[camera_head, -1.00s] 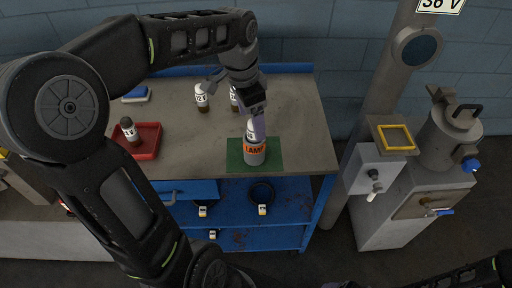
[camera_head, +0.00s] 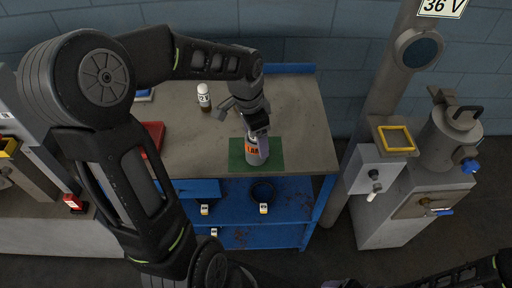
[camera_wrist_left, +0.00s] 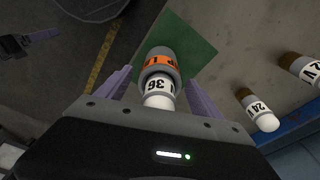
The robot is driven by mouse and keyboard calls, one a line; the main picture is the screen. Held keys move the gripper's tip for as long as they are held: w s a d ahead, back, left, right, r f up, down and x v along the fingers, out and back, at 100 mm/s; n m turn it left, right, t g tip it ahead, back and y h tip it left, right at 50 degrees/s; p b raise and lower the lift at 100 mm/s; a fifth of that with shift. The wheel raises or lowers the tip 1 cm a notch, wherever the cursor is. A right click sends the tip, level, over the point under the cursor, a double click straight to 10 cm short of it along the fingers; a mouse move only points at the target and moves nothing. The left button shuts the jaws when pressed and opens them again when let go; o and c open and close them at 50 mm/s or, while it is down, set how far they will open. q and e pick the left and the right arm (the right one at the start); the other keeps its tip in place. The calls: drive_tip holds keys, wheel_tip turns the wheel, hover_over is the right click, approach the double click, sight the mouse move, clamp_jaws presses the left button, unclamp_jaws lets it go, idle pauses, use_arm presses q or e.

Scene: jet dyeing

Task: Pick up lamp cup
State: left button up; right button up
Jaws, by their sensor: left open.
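The lamp cup (camera_head: 251,148) is grey with an orange label and stands on a green mat (camera_head: 274,160) near the front edge of the table. In the left wrist view the cup (camera_wrist_left: 159,57) shows a white lamp marked 36 in it. My left gripper (camera_head: 258,136) is over the cup from above and behind, partly hiding it in the head view. Its fingers (camera_wrist_left: 157,78) are open, one on each side of the cup and lamp; I cannot tell whether they touch. My right gripper (camera_wrist_left: 30,42) seems to show at the left of the wrist view.
A white lamp marked 24 (camera_wrist_left: 262,112) and another lamp (camera_wrist_left: 307,70) stand nearby on the table. A red tray (camera_head: 153,138) is left, mostly behind my left arm. A pillar (camera_head: 375,100) and grey machine (camera_head: 400,210) stand right. The table's right side is clear.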

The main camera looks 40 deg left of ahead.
use_arm(q)
drive_tip(key=shift+f, duration=0.25)
drive_tip(key=shift+c, duration=0.3)
clamp_jaws()
idle(0.8)
